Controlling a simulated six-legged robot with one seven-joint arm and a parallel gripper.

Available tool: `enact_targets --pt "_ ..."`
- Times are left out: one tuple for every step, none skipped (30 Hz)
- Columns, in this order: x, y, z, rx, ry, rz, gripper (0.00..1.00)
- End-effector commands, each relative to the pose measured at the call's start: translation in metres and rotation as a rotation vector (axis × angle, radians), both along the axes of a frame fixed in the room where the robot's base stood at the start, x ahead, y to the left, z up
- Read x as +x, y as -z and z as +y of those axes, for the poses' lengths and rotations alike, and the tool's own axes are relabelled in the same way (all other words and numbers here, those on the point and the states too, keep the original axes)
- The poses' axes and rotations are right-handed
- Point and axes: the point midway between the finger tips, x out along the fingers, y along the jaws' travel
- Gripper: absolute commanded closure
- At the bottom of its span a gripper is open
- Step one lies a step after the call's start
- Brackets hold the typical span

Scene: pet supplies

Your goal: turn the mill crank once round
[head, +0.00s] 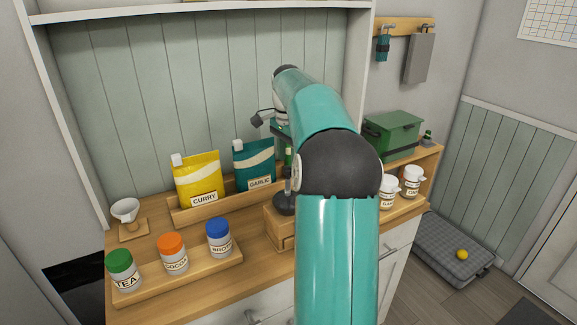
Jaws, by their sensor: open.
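The mill (282,232) is a wooden box on the counter, with a dark rounded metal part on its top. My own arm hides its right side. The crank cannot be made out clearly; a dark upright piece rises above the top, close to my arm. My gripper (287,158) hangs above the mill behind my arm. It is open, but its fingertips are mostly hidden. I cannot tell whether it touches the crank.
Yellow curry (198,182) and teal garlic (254,164) pouches stand in a wooden rack behind. Tea (122,269), cocoa (172,256) and broth (218,240) jars stand on a front-left tray. A green box (392,134) and white jars (411,183) stand right.

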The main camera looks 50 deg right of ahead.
Motion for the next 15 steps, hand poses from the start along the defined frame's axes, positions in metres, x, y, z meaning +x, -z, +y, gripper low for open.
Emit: enact_targets --pt "-0.001 0.009 0.000 0.001 0.000 0.002 0.52" --pt "-0.001 0.013 0.000 0.002 0.001 0.003 0.52" --pt "-0.001 0.019 -0.001 0.001 0.001 0.002 0.52" --pt "-0.001 0.022 -0.001 0.000 0.001 0.002 0.52" --pt "-0.001 0.025 -0.002 0.000 0.001 0.002 0.52" --pt "-0.001 0.028 -0.002 0.000 0.001 0.002 0.52" --pt "-0.001 0.030 -0.001 0.000 0.001 0.001 0.52" --pt "-0.001 0.031 -0.001 0.000 0.001 0.001 0.52" --pt "-0.001 0.032 -0.001 0.000 0.001 0.000 0.52" --pt "-0.001 0.033 -0.001 0.000 0.001 0.000 0.52" --pt "0.000 0.033 -0.001 -0.001 0.001 0.000 0.52" --pt "0.000 0.033 -0.001 -0.001 0.001 0.000 0.52" --pt "0.000 0.033 -0.001 -0.001 0.001 0.000 0.52" --pt "0.000 0.033 -0.001 -0.001 0.001 0.000 0.52" --pt "0.000 0.033 -0.001 -0.001 0.001 0.000 0.52"
